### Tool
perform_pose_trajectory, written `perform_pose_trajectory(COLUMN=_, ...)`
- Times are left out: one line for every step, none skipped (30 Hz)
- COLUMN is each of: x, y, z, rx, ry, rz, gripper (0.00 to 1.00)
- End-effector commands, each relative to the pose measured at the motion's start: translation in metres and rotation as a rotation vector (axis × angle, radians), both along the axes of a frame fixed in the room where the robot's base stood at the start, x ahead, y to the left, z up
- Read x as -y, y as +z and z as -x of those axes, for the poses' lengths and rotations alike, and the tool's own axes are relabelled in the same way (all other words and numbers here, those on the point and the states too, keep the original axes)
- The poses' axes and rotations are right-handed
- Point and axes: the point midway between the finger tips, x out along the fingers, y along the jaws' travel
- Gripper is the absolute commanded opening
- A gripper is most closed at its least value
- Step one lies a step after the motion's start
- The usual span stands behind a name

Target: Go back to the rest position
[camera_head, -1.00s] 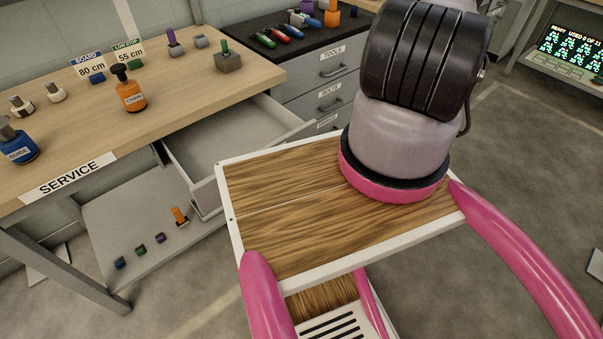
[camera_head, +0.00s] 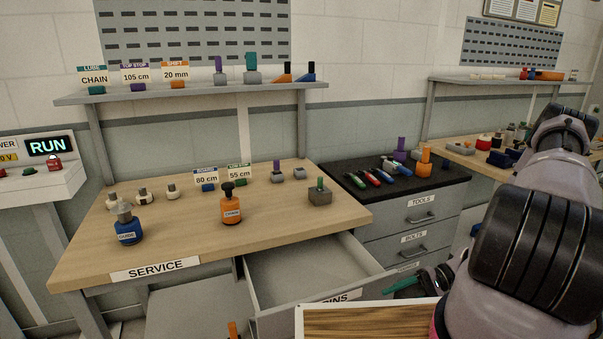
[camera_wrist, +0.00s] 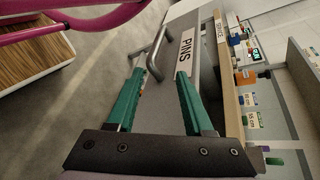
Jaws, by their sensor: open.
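My gripper (camera_wrist: 160,76) has two green fingers spread wide apart with nothing between them in the wrist view. The fingers point toward the front of the PINS drawer (camera_wrist: 187,52), with its bar handle (camera_wrist: 156,48) beyond the left fingertip. In the head view, part of my gripper (camera_head: 402,287) shows at the right front corner of the pulled-out drawer (camera_head: 300,270), left of my dark-banded arm. I cannot tell whether it touches the drawer. The visible part of the drawer's inside looks empty.
The wooden SERVICE bench (camera_head: 100,245) holds a blue GUIDE bottle (camera_head: 127,228), an orange CHAIN bottle (camera_head: 231,208) and small fittings. A shelf (camera_head: 200,92) hangs above the bench. Open floor (camera_wrist: 85,95) lies left of the drawer in the wrist view.

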Motion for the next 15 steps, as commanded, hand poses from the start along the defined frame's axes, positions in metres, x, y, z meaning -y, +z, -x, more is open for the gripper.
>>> perform_pose_trajectory(x=0.012, y=0.016, z=-0.010, rx=0.011, ry=0.031, rz=0.057, gripper=0.52)
perform_pose_trajectory(x=0.017, y=0.024, z=-0.015, rx=0.013, ry=0.046, rz=0.085, gripper=0.52)
perform_pose_trajectory(x=0.023, y=0.036, z=-0.020, rx=0.014, ry=0.063, rz=0.123, gripper=0.52)
perform_pose_trajectory(x=0.027, y=0.045, z=-0.025, rx=0.016, ry=0.075, rz=0.152, gripper=0.52)
perform_pose_trajectory(x=0.031, y=0.054, z=-0.029, rx=0.018, ry=0.087, rz=0.182, gripper=0.52)
perform_pose_trajectory(x=0.036, y=0.067, z=-0.035, rx=0.021, ry=0.101, rz=0.219, gripper=0.52)
perform_pose_trajectory(x=0.039, y=0.077, z=-0.039, rx=0.025, ry=0.110, rz=0.248, gripper=0.52)
perform_pose_trajectory(x=0.042, y=0.086, z=-0.043, rx=0.030, ry=0.120, rz=0.277, gripper=0.52)
perform_pose_trajectory(x=0.045, y=0.100, z=-0.048, rx=0.036, ry=0.129, rz=0.315, gripper=0.52)
perform_pose_trajectory(x=0.047, y=0.110, z=-0.052, rx=0.041, ry=0.136, rz=0.344, gripper=0.52)
perform_pose_trajectory(x=0.049, y=0.121, z=-0.055, rx=0.047, ry=0.143, rz=0.372, gripper=0.52)
perform_pose_trajectory(x=0.050, y=0.135, z=-0.060, rx=0.056, ry=0.149, rz=0.409, gripper=0.52)
perform_pose_trajectory(x=0.052, y=0.146, z=-0.063, rx=0.064, ry=0.153, rz=0.438, gripper=0.52)
perform_pose_trajectory(x=0.052, y=0.156, z=-0.066, rx=0.072, ry=0.157, rz=0.465, gripper=0.52)
perform_pose_trajectory(x=0.053, y=0.171, z=-0.069, rx=0.083, ry=0.159, rz=0.502, gripper=0.52)
